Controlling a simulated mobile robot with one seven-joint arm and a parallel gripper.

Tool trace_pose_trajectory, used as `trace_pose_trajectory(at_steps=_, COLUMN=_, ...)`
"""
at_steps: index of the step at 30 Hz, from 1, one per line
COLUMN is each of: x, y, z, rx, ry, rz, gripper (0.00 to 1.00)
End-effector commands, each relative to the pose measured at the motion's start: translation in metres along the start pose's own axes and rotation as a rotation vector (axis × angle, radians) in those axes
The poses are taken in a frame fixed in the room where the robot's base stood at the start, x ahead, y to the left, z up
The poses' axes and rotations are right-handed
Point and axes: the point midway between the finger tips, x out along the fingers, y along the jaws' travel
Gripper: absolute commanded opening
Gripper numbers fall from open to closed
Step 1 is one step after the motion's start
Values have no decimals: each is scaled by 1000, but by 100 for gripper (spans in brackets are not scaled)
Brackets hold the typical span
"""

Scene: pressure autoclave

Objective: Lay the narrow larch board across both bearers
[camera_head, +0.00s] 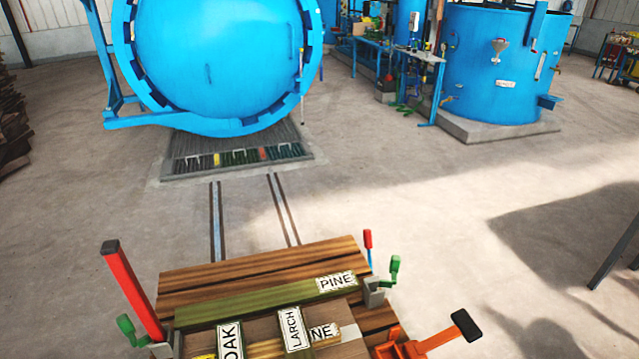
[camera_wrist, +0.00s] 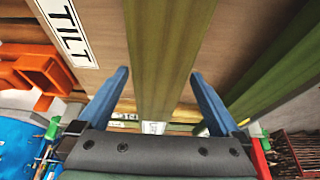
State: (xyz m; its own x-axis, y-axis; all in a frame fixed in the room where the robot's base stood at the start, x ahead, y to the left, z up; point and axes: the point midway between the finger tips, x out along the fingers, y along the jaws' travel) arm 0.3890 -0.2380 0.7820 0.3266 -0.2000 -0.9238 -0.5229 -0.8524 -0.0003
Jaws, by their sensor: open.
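A board with a LARCH label (camera_head: 294,329) lies near the front of the wooden deck in the head view; most of its length is cut off or covered. A greenish board with a PINE label (camera_head: 230,304) lies across the deck behind it. I cannot tell which pieces are the bearers. My gripper (camera_wrist: 163,85) shows only in the wrist view, with its two blue fingers apart. A greenish timber (camera_wrist: 163,50) runs between the fingers, with a gap on each side. Its label is not readable, so I cannot tell which board it is.
An OAK label (camera_head: 230,341) is left of the larch one. A red lever (camera_head: 132,290) stands at the deck's left, an orange clamp (camera_head: 425,343) at its right. A brown panel marked TILT (camera_wrist: 85,35) shows in the wrist view. Floor rails lead to the blue autoclave (camera_head: 215,60).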

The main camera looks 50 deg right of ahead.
Motion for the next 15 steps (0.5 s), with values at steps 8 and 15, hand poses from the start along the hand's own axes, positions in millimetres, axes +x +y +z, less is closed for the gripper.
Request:
trace_pose_trajectory(at_steps=8, x=-40, y=0, z=-1, rx=-1, ry=2, rz=0, gripper=100)
trace_pose_trajectory(at_steps=15, x=-86, y=0, z=-1, rx=0, ry=1, rz=0, gripper=100)
